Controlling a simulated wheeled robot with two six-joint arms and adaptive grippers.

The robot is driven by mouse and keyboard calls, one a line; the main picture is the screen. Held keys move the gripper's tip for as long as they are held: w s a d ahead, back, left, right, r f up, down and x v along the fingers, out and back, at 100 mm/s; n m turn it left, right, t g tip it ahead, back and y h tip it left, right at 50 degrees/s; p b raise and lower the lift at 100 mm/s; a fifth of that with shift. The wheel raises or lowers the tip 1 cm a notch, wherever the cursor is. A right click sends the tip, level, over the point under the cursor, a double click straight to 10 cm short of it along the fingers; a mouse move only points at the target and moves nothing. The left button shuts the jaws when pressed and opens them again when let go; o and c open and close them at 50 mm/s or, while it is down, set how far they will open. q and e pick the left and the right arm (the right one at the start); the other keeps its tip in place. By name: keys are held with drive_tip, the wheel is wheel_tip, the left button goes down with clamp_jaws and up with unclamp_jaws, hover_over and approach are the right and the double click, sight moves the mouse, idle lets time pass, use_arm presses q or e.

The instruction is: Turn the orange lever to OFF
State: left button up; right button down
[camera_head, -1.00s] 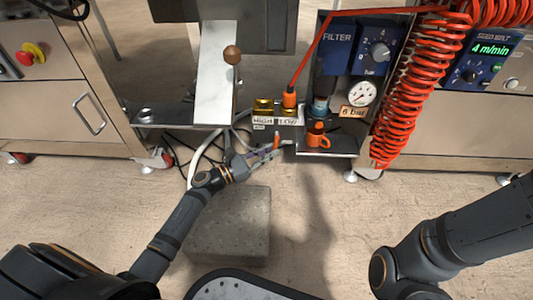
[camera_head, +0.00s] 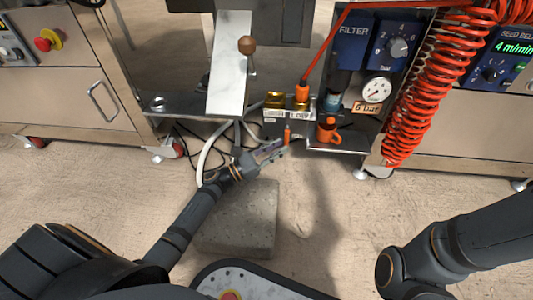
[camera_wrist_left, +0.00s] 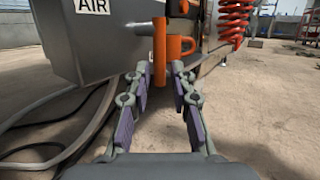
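The orange lever (camera_head: 287,133) is a small upright bar below the brass fittings, left of the orange mug. In the left wrist view the orange lever (camera_wrist_left: 159,45) stands upright straight ahead. My left gripper (camera_head: 283,148) reaches up to it from the lower left. In the left wrist view my left gripper (camera_wrist_left: 159,72) is open, with one finger on each side of the lever's lower end. I cannot tell whether either finger touches it. My right gripper is out of the picture; only that arm's dark links show at lower right.
The orange mug (camera_head: 327,131) sits on a metal shelf (camera_head: 340,147) close right of the lever. Brass fittings (camera_head: 275,99), a gauge (camera_head: 376,90) and a coiled red hose (camera_head: 412,105) are above and right. A grey block (camera_head: 240,225) lies on the floor below my left arm.

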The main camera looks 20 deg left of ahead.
use_arm(q)
drive_tip(key=v, duration=1.1)
